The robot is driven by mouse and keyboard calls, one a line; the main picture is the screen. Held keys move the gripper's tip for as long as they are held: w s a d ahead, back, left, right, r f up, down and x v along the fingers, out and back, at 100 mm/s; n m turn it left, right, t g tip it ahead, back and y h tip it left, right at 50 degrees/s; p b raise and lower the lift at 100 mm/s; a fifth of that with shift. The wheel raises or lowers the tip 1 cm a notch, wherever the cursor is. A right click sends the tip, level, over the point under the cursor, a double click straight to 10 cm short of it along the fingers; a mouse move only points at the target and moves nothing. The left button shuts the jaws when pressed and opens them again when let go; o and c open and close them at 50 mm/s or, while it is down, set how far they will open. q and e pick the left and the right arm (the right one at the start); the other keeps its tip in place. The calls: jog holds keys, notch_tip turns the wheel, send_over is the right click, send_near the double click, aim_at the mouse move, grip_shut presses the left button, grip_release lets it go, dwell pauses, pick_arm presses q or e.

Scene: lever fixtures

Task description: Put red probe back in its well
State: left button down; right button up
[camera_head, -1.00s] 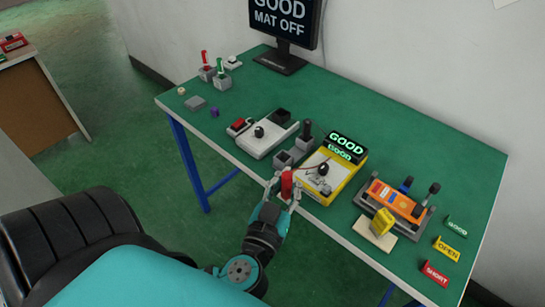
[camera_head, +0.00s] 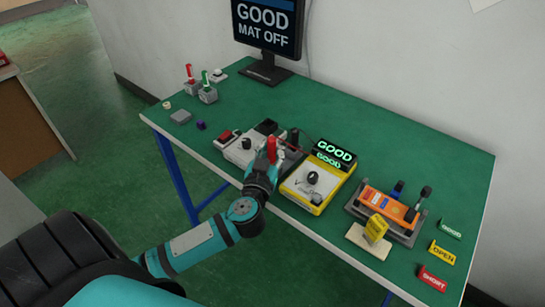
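The red probe (camera_head: 271,149) stands upright in my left gripper (camera_head: 269,160), whose fingers look closed around it. They are at the left side of the yellow meter (camera_head: 319,186), which shows GOOD on its display (camera_head: 334,151). The black probe (camera_head: 294,137) stands just right of and behind the red one. The grey well blocks there are mostly hidden behind my gripper, so I cannot tell whether the red probe's tip is in a well. My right gripper is out of view.
A light box with a red switch (camera_head: 231,138) stands just left. Red and green pens stand in holders at back left. A monitor (camera_head: 268,28) is behind.

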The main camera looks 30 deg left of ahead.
aim_at(273, 157)
pick_arm(q)
jog(key=shift+f+b, duration=0.65)
jog(key=shift+f, duration=1.05)
jog(key=c, duration=1.4)
grip_release()
jog(key=shift+f, duration=0.1)
jog(key=shift+c, duration=0.2)
jog(key=v, duration=1.2)
